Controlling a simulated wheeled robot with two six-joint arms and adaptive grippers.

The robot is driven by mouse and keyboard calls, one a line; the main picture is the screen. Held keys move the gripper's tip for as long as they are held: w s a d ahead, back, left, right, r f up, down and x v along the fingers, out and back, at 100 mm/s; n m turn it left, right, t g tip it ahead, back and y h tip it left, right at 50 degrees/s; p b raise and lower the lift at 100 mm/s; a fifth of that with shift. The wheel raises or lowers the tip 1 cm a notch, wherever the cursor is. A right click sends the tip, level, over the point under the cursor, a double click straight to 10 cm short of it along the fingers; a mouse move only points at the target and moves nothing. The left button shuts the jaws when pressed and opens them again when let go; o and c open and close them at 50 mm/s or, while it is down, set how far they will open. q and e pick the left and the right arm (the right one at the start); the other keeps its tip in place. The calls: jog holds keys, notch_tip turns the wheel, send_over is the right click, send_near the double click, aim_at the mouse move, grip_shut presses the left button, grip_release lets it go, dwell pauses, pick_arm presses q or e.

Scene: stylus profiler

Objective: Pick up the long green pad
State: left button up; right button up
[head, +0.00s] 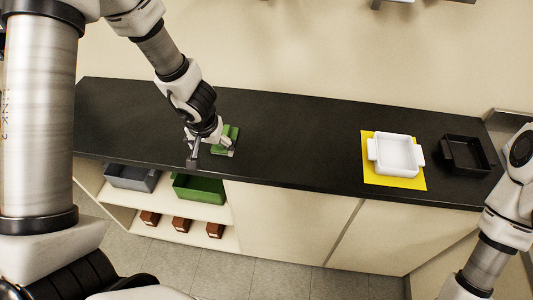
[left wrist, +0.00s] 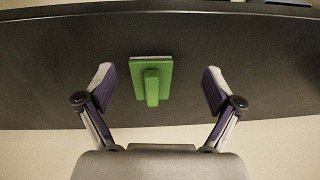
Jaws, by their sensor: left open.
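The green pad (head: 231,133) lies on the black counter, partly hidden by my left gripper in the head view. In the left wrist view the green pad (left wrist: 152,75) is a flat green block with a raised green grip on top and a pale edge at its far side. My left gripper (head: 211,158) is open just above and beside it. In the left wrist view the fingers of my left gripper (left wrist: 158,88) are spread wide on either side of the pad, apart from it. My right arm shows at the right edge of the head view, but its gripper is out of view.
The black counter (head: 300,140) is clear between the pad and a yellow mat (head: 400,182) bearing a white tray (head: 395,155). A black tray (head: 466,155) stands at the right end. Grey (head: 131,178) and green (head: 199,188) bins sit on a shelf below the counter.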

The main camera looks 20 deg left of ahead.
aim_at(224, 134)
pick_arm(q)
jog(key=shift+t, duration=0.8)
jog(key=w+r+b, duration=0.2)
jog(key=w, duration=0.1)
jog(key=shift+w+d+r, duration=0.1)
jog(key=shift+w+r, duration=0.05)
jog(key=shift+w, duration=0.05)
jog(key=shift+w+a+r, duration=0.15)
jog(key=shift+w+a, duration=0.05)
jog(key=shift+a, duration=0.05)
jog(key=b+x, duration=0.2)
jog(key=x, duration=0.1)
jog(key=w+b+x, duration=0.1)
jog(key=x, duration=0.3)
jog(key=shift+w+d+r+b, duration=0.1)
jog(key=shift+w+b, duration=0.05)
jog(key=shift+b, duration=0.2)
jog(key=shift+r, duration=0.1)
jog(key=c, duration=1.2)
pick_arm(e)
notch_tip(224, 134, down, 7)
jog(key=shift+s, duration=0.15)
